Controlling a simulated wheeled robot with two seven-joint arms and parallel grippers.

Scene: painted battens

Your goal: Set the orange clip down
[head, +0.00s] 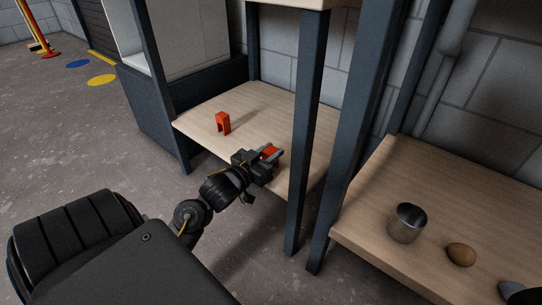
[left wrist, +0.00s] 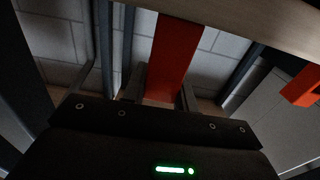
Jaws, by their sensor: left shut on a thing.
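My left gripper (head: 271,155) is over the wooden shelf (head: 270,104) between dark posts, near its front edge. It is shut on an orange-red clip (head: 269,151), which shows between the fingers. In the left wrist view, the held clip (left wrist: 175,55) stands out between the two fingers (left wrist: 160,95). Whether it touches the shelf I cannot tell. A second orange-red clip (head: 223,122), shaped like an upside-down U, stands on the shelf to the left. Part of it also shows at the right edge of the left wrist view (left wrist: 302,88). My right gripper is not in view.
A dark post (head: 308,130) rises just right of my left gripper. On the right-hand shelf (head: 375,195) are a metal cup (head: 408,222), a brown roundish object (head: 461,253) and a grey object (head: 512,290). The shelf has bare room between the standing clip and my gripper.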

